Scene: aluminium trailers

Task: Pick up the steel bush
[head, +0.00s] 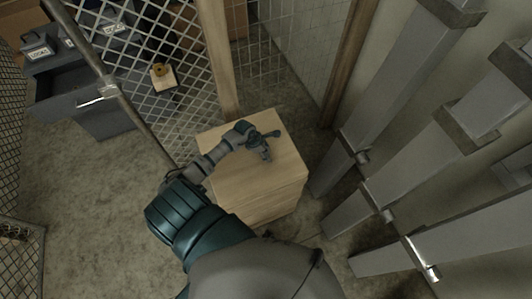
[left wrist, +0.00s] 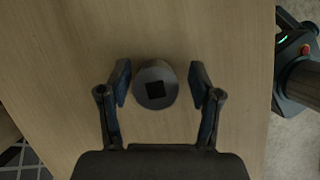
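The steel bush is a short grey cylinder (left wrist: 155,85) with a dark square hole in its end, on the light wooden surface in the left wrist view. My left gripper (left wrist: 158,82) is open, with one finger on each side of the bush. Small gaps show between the fingers and the bush. In the head view my left gripper (head: 267,144) is over the top of the wooden box (head: 284,165), and the bush cannot be made out there. My right gripper is not in view.
Large grey metal beams (head: 385,85) lean along the right side. A wire mesh partition (head: 175,50) with wooden posts stands behind the box. A grey drawer cabinet (head: 85,95) stands at the left with a drawer open. Concrete floor (head: 85,190) at the left is clear.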

